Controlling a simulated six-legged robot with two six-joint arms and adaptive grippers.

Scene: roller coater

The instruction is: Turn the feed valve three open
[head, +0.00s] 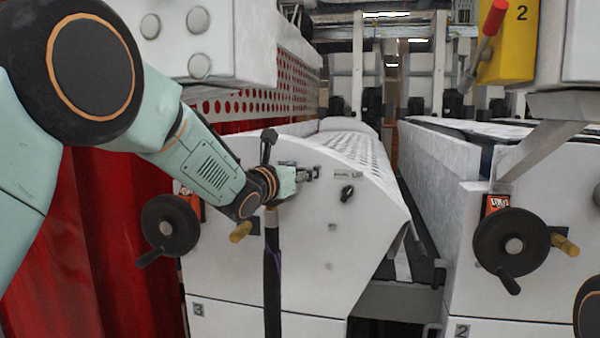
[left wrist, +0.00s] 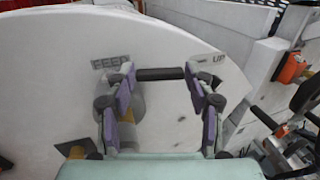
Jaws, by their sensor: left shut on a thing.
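The white machine panel marked 3 (head: 285,235) stands ahead of me. My left gripper (head: 306,173) reaches its upper face. In the left wrist view, a short black bar handle (left wrist: 160,74) lies level between the fingertips of the left gripper (left wrist: 160,82), which is shut on it. A label reading FEED (left wrist: 108,62) sits at the upper left of this handle, so I take it as the feed valve. The handle's ends and its mount are partly hidden by the fingers. My right gripper is not in view.
A black knob (head: 347,193) sits on the panel right of the gripper, near a label reading UP (left wrist: 211,58). A black handwheel (head: 170,226) is at the left, and another handwheel (head: 513,246) is on machine 2. A narrow gap separates the machines.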

